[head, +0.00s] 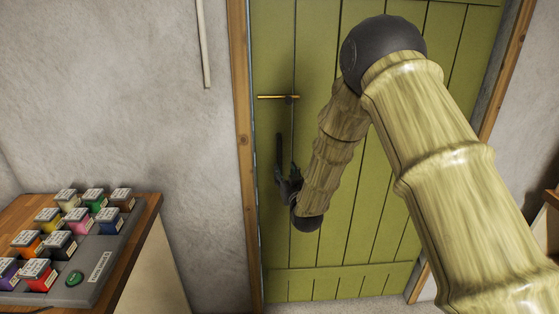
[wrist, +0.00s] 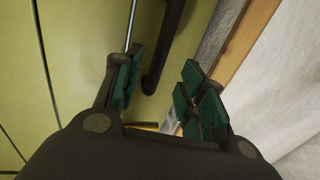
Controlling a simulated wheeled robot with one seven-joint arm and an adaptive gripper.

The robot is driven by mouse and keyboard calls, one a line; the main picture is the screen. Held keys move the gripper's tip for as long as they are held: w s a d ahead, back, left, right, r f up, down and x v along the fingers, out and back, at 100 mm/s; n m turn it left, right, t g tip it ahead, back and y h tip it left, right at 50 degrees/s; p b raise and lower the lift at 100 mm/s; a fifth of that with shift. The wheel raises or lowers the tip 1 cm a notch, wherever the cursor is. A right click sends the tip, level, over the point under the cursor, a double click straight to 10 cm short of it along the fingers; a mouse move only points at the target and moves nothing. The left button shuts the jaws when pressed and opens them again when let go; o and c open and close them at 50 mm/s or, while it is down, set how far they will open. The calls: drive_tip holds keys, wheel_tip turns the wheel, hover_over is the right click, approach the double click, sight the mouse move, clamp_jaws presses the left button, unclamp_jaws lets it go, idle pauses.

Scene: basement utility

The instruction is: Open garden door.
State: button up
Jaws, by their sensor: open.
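The garden door (head: 350,235) is made of green planks and looks shut in its wooden frame. A black vertical pull handle (head: 279,150) is on its left side, below a thin brass lever (head: 278,97). My gripper (head: 287,182) is at the lower part of the pull handle, partly hidden by its own wrist. In the wrist view my gripper (wrist: 162,70) is open, with teal pads on both sides of the black handle (wrist: 166,45). The handle shows between the fingers; I cannot tell how deep it sits or whether a pad touches it.
The wooden door frame (head: 242,150) and a plastered wall (head: 195,140) are left of the door. A wooden table (head: 145,215) at the lower left holds a grey tray (head: 85,290) with several coloured blocks. A thin pipe (head: 204,45) hangs on the wall.

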sight(280, 162)
drive_tip(key=w, duration=0.2)
drive_tip(key=w+a+p, duration=0.1)
drive_tip(key=w, duration=0.2)
drive_tip(key=w+p, duration=0.1)
drive_tip(key=w, duration=0.2)
drive_tip(key=shift+w+a, duration=0.25)
drive_tip(key=shift+a, duration=0.05)
drive_tip(key=shift+c, duration=0.2)
clamp_jaws()
